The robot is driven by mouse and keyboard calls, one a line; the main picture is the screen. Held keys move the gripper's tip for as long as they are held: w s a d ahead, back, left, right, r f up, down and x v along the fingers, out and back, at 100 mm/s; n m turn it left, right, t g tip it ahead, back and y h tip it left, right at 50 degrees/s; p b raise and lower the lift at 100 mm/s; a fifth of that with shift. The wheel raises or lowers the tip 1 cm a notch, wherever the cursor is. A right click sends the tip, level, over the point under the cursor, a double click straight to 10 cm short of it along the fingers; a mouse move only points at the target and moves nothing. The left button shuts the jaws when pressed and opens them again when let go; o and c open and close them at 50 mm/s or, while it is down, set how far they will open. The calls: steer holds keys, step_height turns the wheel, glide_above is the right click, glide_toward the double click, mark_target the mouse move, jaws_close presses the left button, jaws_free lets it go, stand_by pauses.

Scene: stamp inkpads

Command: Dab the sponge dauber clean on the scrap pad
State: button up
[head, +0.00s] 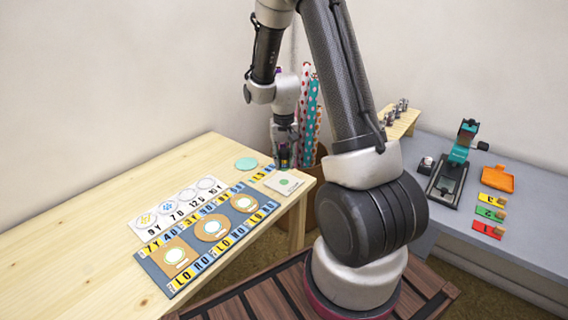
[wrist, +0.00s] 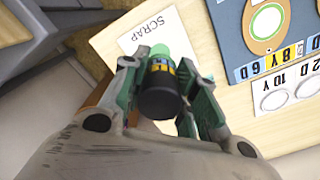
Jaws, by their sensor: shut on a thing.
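My gripper (head: 285,148) is shut on the sponge dauber (wrist: 160,94), a dark cylinder with a yellow and blue band, seen between the fingers (wrist: 158,68) in the wrist view. The dauber points down over the scrap pad (head: 272,181), a white square with a green spot at the right end of the wooden table. The pad shows its word SCRAP in the wrist view (wrist: 135,42). Green shows just past the dauber's far end; I cannot tell how much is sponge and how much is mark, nor whether the dauber touches the pad.
A blue-grey board (head: 150,266) with printed codes and tan inkpads lies left of the scrap pad, beside a white card with circles (head: 160,211). A teal disc (head: 246,163) lies behind. Dotted rolls (head: 310,100) stand behind my gripper. A grey table (head: 470,215) holds a stamping device (head: 453,165).

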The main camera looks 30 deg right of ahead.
mark_target(284, 170)
steer(key=shift+f, duration=0.1)
steer(key=shift+f, duration=2.15)
steer(key=shift+f, duration=0.5)
stand_by(0.3)
steer(key=shift+r, duration=0.45)
steer(key=shift+r, duration=2.3)
steer(key=shift+f, duration=2.25)
steer(key=shift+f, duration=0.65)
